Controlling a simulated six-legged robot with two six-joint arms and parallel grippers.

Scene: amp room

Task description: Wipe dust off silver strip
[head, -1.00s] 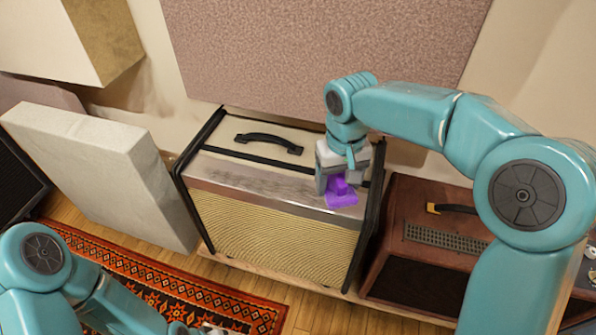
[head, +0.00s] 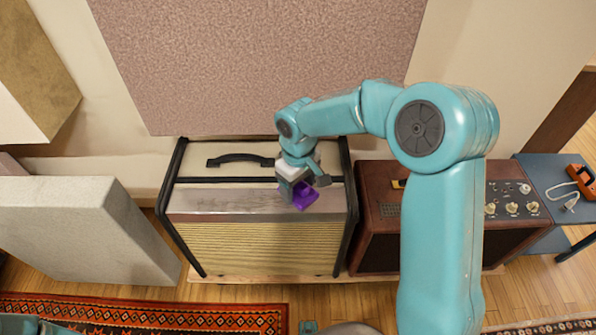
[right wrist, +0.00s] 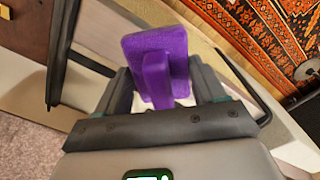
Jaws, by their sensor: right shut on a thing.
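The silver strip (head: 225,201) runs along the top front edge of a cream amplifier (head: 265,248) in the head view. Its left and middle part looks dull and brownish; I cannot tell dust from reflection there. My right gripper (head: 297,187) is shut on a purple wiping pad (head: 307,200) over the right part of the strip. The pad also shows in the right wrist view (right wrist: 150,48), with its upright grip between the fingers. I cannot tell whether the pad touches the strip. The strip under the pad is hidden. My left gripper is not in view.
A black handle (head: 240,160) stands up on the amplifier's top behind the strip. A brown amplifier (head: 376,225) stands close on the right, and a pale panel (head: 85,225) leans on the left. A patterned rug (head: 150,315) lies in front.

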